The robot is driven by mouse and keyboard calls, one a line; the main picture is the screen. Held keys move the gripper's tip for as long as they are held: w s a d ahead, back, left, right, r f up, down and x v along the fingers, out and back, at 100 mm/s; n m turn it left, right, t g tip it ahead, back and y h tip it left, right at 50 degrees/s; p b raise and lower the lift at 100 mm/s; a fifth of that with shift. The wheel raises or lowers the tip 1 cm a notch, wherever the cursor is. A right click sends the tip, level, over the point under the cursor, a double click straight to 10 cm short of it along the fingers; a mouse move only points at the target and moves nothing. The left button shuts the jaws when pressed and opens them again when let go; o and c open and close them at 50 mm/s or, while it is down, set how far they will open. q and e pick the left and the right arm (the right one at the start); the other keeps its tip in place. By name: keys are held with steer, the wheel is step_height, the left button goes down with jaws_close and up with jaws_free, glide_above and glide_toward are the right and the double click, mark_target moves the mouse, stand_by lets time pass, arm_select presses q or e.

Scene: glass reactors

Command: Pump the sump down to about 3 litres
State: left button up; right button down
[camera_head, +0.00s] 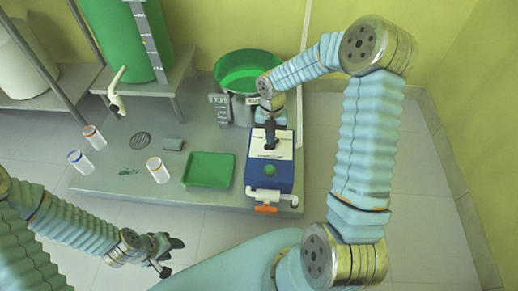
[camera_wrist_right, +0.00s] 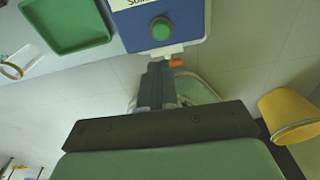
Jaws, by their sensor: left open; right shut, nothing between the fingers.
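The blue pump box (camera_head: 262,184) with a white top stands at the right of the grey platform. Its green button (camera_head: 269,170) also shows in the right wrist view (camera_wrist_right: 161,28). A white pipe with an orange handle (camera_head: 266,209) is at its front. A metal vessel with green liquid (camera_head: 245,72), perhaps the sump, stands behind the pump; I cannot read its level. My right gripper (camera_head: 270,145) is shut and empty over the pump's top, behind the button in the head view; its closed fingers show in the wrist view (camera_wrist_right: 158,75). My left gripper (camera_head: 170,256) is open and empty, low at the front left.
A green tray (camera_head: 208,169) lies left of the pump. A large green tank (camera_head: 122,38) stands at the back left. A yellow bucket (camera_wrist_right: 285,112) shows in the wrist view.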

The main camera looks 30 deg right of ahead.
mark_target(270, 168)
steer(key=shift+w+d+r, duration=0.1)
steer(key=shift+w+r, duration=0.05)
steer(key=shift+r, duration=0.05)
steer(key=shift+f, duration=0.15)
steer(key=f, duration=0.4)
steer(key=s+f+b, duration=0.1)
steer(key=f, duration=0.4)
steer(key=f+b, duration=0.1)
steer(key=f, duration=0.3)
steer(key=shift+s+a+f, duration=0.2)
steer(key=shift+a+f, duration=0.05)
steer(key=shift+f, duration=0.1)
